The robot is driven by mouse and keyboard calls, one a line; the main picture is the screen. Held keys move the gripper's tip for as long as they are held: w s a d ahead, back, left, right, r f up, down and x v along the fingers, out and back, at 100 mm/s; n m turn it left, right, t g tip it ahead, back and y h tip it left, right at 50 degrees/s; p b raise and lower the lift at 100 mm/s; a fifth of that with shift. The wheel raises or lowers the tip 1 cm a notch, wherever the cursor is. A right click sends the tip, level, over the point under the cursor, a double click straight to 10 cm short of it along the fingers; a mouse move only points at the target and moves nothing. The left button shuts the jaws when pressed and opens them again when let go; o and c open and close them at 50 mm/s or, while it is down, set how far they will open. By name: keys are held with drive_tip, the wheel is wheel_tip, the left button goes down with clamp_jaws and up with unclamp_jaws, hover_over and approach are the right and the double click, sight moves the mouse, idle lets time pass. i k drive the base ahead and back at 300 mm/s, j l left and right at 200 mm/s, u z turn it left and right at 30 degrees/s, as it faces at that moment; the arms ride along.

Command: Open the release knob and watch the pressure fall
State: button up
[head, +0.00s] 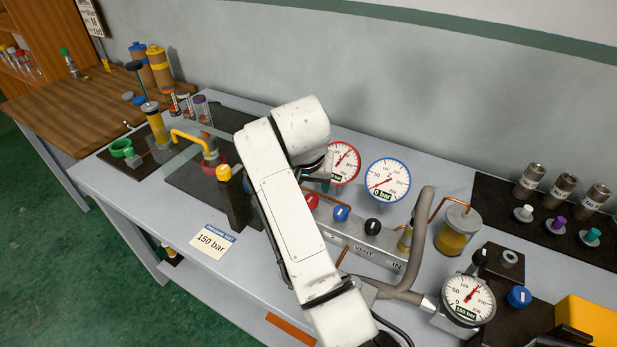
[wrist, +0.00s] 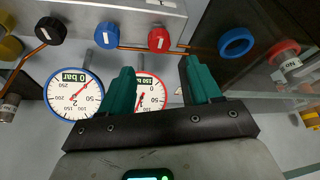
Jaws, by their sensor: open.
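On the grey manifold block stand a red knob (head: 312,200), a blue knob (head: 341,213) and a black knob (head: 373,225). The wrist view shows the red (wrist: 160,39), blue (wrist: 107,34) and black (wrist: 50,30) knobs upside down. Another blue knob (head: 518,296) sits at the lower right; no label names the release knob. The blue-rimmed gauge (head: 388,180) reads 0 bar; the red-rimmed gauge (head: 343,162) is partly covered. The lower-right gauge (head: 468,300) reads 150 bar. My gripper (wrist: 158,82) is open and empty, its teal fingers apart and near the red knob.
A 150 bar card (head: 212,240) lies on the bench's left front. A clear guard (head: 205,165) and yellow handle (head: 190,138) stand at left. Grey hose (head: 418,240) arches right of the manifold. A yellow box (head: 590,322) is at lower right.

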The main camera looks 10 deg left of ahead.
sight(519, 297)
drive_tip(key=k, duration=1)
